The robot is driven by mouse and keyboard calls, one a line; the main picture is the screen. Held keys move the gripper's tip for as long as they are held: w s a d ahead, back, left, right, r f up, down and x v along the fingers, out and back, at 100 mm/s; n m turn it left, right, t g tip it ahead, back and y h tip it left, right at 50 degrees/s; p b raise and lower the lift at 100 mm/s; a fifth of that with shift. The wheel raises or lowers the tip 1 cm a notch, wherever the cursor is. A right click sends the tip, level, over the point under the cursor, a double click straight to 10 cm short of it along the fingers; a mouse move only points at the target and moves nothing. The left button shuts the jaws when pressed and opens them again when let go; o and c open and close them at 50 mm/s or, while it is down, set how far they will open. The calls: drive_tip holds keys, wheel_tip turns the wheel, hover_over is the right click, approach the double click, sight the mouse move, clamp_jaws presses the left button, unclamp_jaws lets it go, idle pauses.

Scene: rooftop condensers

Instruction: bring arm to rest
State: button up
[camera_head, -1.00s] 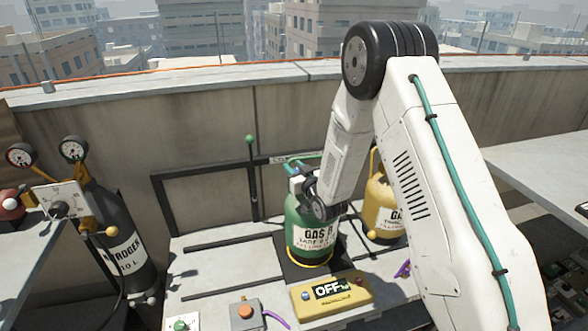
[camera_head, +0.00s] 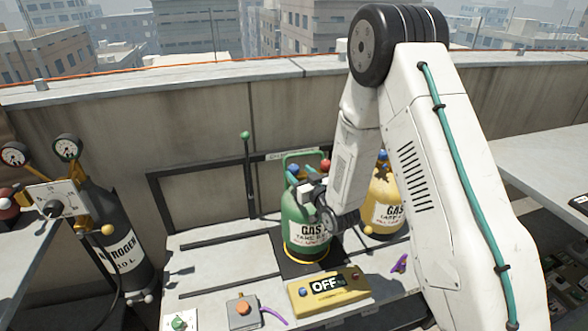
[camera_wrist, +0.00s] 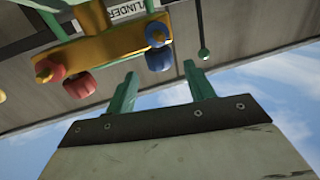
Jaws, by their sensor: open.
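My arm is bent, with its elbow high on the right in the head view. Its wrist hangs in front of the green gas cylinder (camera_head: 303,240) and partly covers its label. In the wrist view my gripper (camera_wrist: 160,88) has its two green fingers apart, with nothing between them. The fingers cannot be made out clearly in the head view. A brass valve block (camera_wrist: 105,48) with red and blue knobs shows beyond and left of the fingers. I see no contact with it.
A yellow cylinder (camera_head: 383,205) stands behind my arm. A yellow box reading OFF (camera_head: 328,290), an orange button box (camera_head: 243,311) and a purple cable end (camera_head: 399,263) lie in front. A black nitrogen cylinder (camera_head: 123,245) with gauges stands left. A green-knobbed lever (camera_head: 247,165) rises behind.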

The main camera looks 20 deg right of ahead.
drive_tip(key=shift+s+d, duration=0.1)
drive_tip(key=shift+s, duration=0.5)
drive_tip(key=shift+w+r, duration=0.1)
drive_tip(key=shift+r, duration=0.2)
drive_tip(key=s+d+r+m+g+h, duration=0.1)
drive_tip(key=s+d+r+g+h, duration=0.2)
drive_tip(key=s+r+g, duration=1.05)
drive_tip(key=s+r, duration=0.2)
drive_tip(key=s, duration=1.1)
drive_tip(key=s+r+m+g, duration=0.1)
drive_tip(key=s+r+g, duration=0.2)
drive_tip(key=s, duration=1.3)
wheel_tip(320, 180, up, 2)
drive_tip(key=shift+s+a+r, duration=0.1)
drive_tip(key=shift+s+a, duration=0.1)
drive_tip(key=shift+a, duration=0.15)
